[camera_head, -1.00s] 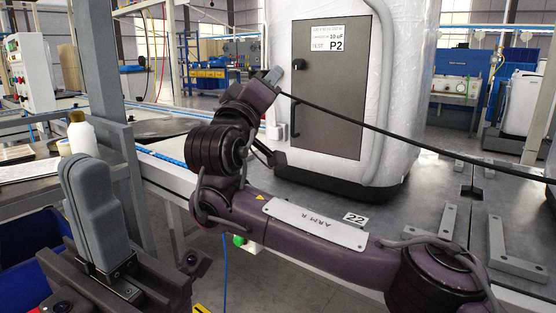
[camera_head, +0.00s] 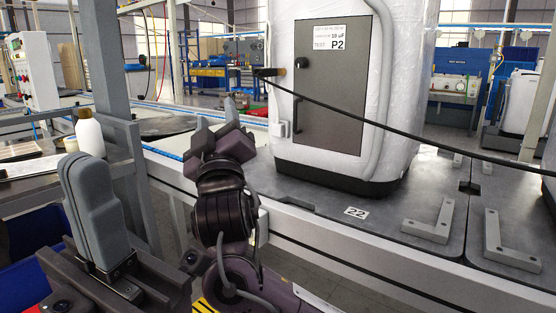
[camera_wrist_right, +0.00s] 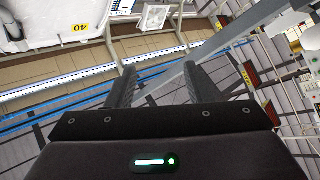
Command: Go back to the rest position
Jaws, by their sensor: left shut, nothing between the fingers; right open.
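My left gripper (camera_head: 92,205) stands upright at the lower left of the head view, its two grey fingers pressed together with nothing between them. My right gripper (camera_head: 218,122) is raised in front of the wrapped cabinet's left side, fingers apart and empty. In the right wrist view (camera_wrist_right: 163,88) its two dark fingers also stand apart with nothing between them. A black cable end (camera_head: 268,72) shows above and to the right of the right gripper, apart from it. I cannot tell what holds that end up.
A white wrapped cabinet (camera_head: 393,110) with a grey door (camera_head: 330,100) labelled P2 stands on a grey platform (camera_head: 320,200). The black cable (camera_head: 430,145) crosses it to the right. Metal brackets (camera_head: 430,225) lie on the platform. A grey post (camera_head: 105,70) and white bottle (camera_head: 89,134) are at left.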

